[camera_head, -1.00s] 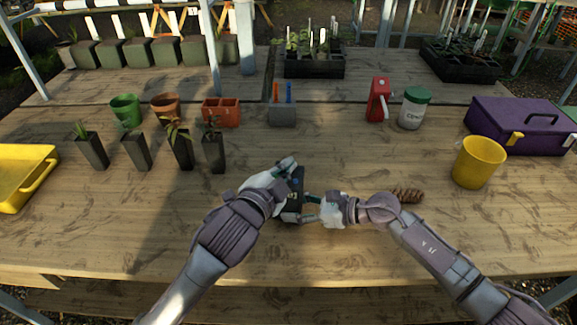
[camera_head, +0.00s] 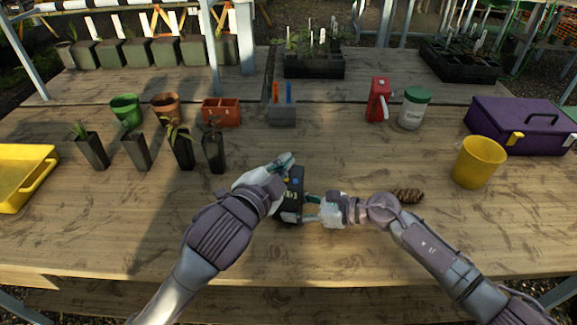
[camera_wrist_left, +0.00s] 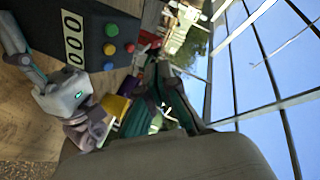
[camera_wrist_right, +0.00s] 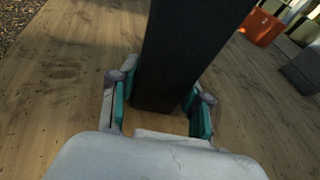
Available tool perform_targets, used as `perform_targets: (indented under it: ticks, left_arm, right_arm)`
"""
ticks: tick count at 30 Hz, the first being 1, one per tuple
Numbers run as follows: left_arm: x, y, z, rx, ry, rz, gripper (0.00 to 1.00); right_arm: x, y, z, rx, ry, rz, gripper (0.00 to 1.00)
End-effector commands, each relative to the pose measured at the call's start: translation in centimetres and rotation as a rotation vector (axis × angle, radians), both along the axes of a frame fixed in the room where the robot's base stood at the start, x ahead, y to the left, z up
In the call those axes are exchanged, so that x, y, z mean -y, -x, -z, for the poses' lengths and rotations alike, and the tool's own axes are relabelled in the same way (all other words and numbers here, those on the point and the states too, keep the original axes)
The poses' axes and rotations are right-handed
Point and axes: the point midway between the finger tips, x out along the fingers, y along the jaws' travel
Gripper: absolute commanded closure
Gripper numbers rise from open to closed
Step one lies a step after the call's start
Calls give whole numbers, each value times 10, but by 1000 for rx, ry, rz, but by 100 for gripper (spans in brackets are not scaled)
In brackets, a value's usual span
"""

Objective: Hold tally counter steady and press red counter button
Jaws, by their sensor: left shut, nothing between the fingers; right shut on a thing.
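The black tally counter (camera_head: 291,207) stands on the table at the front middle. The left wrist view shows its face (camera_wrist_left: 92,14) with a display (camera_wrist_left: 73,38) reading 000, a red button (camera_wrist_left: 129,48), and green and blue buttons. My right gripper (camera_head: 311,209) is shut on the counter's body from the right; the right wrist view shows its fingers (camera_wrist_right: 160,106) on either side of the dark body (camera_wrist_right: 185,50). My left gripper (camera_head: 287,160) is shut and empty by the counter's upper end; its dark green fingers (camera_wrist_left: 168,110) appear apart from the red button.
A pine cone (camera_head: 408,196) lies right of my right gripper, with a yellow cup (camera_head: 479,163) beyond. Several black plant pots (camera_head: 214,153) stand at the left, and a grey holder (camera_head: 282,113) stands behind. The table's front middle is otherwise clear.

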Motion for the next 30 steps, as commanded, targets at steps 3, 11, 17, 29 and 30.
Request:
perform_targets:
  ticks: [3,11,17,29,30]
  left_arm:
    - [-2,7,-11,1,1,0,100]
    - [-5,17,-24,-1,-1,0,100]
    - [-5,17,-25,-1,-1,0,100]
    - [-5,17,-24,-1,-1,0,100]
    - [-5,17,-24,-1,-1,0,100]
  right_arm:
    - [0,0,1,-2,2,0,72]
    - [0,0,1,-2,2,0,72]
    - [0,0,1,-2,2,-1,72]
    - [0,0,1,-2,2,0,72]
    - [0,0,1,-2,2,0,72]
